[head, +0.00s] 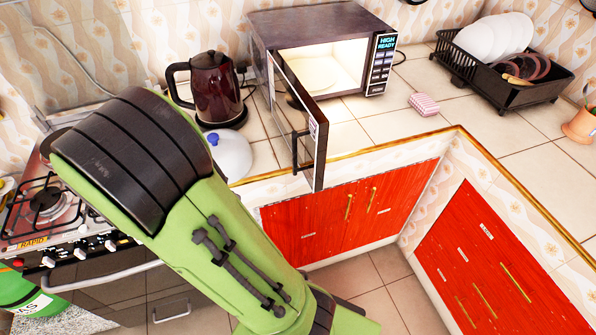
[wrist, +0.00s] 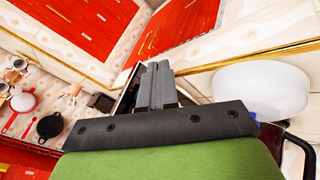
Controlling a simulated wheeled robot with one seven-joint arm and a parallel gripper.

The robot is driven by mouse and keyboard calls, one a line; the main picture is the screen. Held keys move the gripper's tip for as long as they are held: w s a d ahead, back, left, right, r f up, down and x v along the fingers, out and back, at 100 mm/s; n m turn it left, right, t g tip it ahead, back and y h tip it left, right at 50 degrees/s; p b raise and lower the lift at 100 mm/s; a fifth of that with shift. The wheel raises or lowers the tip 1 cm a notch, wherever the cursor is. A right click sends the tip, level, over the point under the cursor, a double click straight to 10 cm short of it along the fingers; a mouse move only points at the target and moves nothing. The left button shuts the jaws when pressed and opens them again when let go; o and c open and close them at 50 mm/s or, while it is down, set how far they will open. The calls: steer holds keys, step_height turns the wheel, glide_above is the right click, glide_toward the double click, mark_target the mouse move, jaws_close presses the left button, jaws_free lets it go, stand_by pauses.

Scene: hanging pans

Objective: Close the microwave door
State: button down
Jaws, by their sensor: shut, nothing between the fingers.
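The microwave (head: 310,22) stands on the counter at the back in the head view. Its inside is lit and holds a pale round plate (head: 308,73). Its door (head: 319,150) is wide open, swung out toward the counter's front edge, with a dark handle on its left face. My gripper (wrist: 154,72) is shut and empty in the wrist view, pointing toward the red cabinet fronts. A thin dark-edged panel shows just left of the fingers, perhaps the door; I cannot tell whether they touch. My gripper is outside the head view; only my green arm shows.
A dark red kettle (head: 212,88) and a white lid with a blue knob (head: 230,155) stand left of the door. A pink sponge (head: 424,104) and dish rack (head: 519,90) are to the right. A gas stove (head: 70,225) is at left. Open floor lies below the counter.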

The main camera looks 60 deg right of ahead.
steer(key=d+f+m+g+h+b, duration=0.1)
steer(key=d+f+m+g+h, duration=0.35)
steer(key=m+g, duration=0.2)
steer(key=m+g+h+b, duration=0.2)
steer(key=m+h, duration=0.1)
steer(key=m, duration=0.2)
glide_toward(312, 166)
steer(key=shift+n, duration=0.25)
steer(key=x, duration=0.7)
steer(key=shift+s+a, duration=0.15)
steer(key=shift+a, duration=0.05)
steer(key=shift+t, duration=0.25)
